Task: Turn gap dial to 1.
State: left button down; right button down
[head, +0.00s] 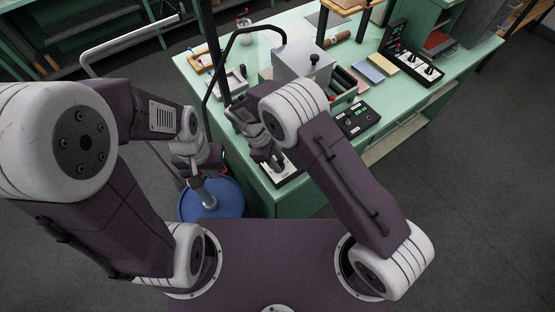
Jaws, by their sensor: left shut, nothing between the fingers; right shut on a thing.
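The gap dial's small pale plate (288,172) is at the near edge of the green bench. My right gripper (275,164) is directly over it, pointing down and shut on the dial's knob. The fingers cover the knob, so its pointer and setting cannot be read. My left gripper (207,200) is shut and empty, pointing down over a round blue top to the left of the bench.
The blue round top (224,205) stands beside the green bench (262,192). A pale metal box (303,62), a black panel with lit buttons (357,119) and a switch panel (415,66) are on the bench. A dark bent tube rises near my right wrist.

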jog(key=shift+n, duration=0.4)
jog(key=c, duration=1.1)
grip_release()
jog(key=shift+o, duration=0.2)
jog(key=shift+w+a+r, duration=0.1)
jog(key=shift+a+r, duration=0.1)
jog(key=shift+r, duration=0.15)
jog(key=b+v, duration=0.1)
jog(key=v, duration=0.7)
jog(key=shift+r+b, duration=0.2)
jog(key=shift+b, duration=0.2)
